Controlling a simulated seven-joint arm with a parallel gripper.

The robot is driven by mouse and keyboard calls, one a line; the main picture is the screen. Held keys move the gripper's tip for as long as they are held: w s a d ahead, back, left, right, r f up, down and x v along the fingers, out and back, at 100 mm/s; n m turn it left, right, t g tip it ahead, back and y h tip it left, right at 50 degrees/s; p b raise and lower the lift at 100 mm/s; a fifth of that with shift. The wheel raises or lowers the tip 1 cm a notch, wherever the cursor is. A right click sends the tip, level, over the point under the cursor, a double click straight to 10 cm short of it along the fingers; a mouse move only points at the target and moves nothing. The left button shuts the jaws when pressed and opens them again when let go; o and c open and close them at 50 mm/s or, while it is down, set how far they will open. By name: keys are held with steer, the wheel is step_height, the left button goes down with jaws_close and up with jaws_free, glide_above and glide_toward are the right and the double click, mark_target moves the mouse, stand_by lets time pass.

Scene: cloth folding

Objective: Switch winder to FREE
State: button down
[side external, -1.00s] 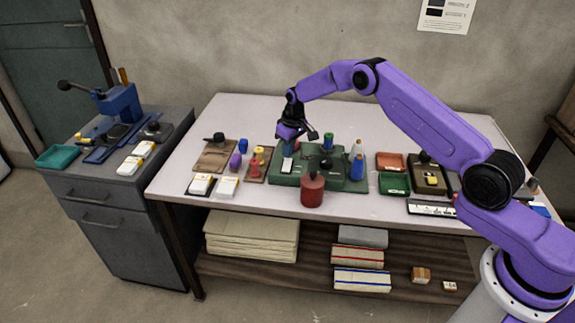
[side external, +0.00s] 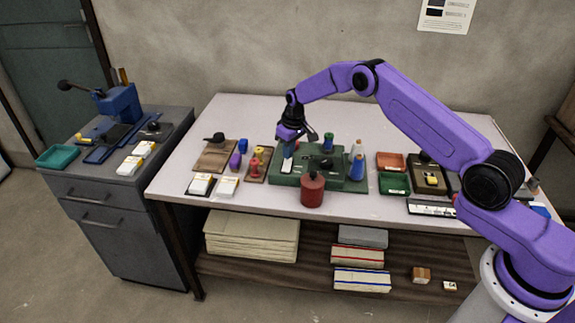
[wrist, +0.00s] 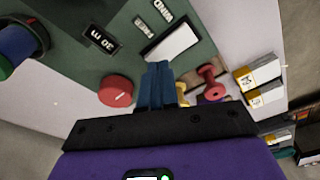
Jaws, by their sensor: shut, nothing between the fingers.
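A green machine base (side external: 340,182) stands on the table in the side external view. On its left end is a white rectangular piece (side external: 287,165), which also shows in the wrist view (wrist: 172,43). Small labels beside it seem to read WIND (wrist: 163,11) and FREE (wrist: 143,26), though they are upside down and small. My gripper (side external: 288,152) is above the base's left end, pointing down. In the wrist view its blue fingers (wrist: 159,68) are shut and empty, tips close to the white piece; I cannot tell if they touch it.
A red knob with a white line (wrist: 116,90) is left of the fingers. Red and yellow spools (side external: 255,165) stand left of the base. A dark red canister (side external: 312,190) stands in front, and blue and white cones (side external: 357,165) stand at its right. The table behind is clear.

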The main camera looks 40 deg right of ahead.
steer(key=shift+f, duration=0.75)
stand_by(0.4)
steer(key=shift+r, duration=3.45)
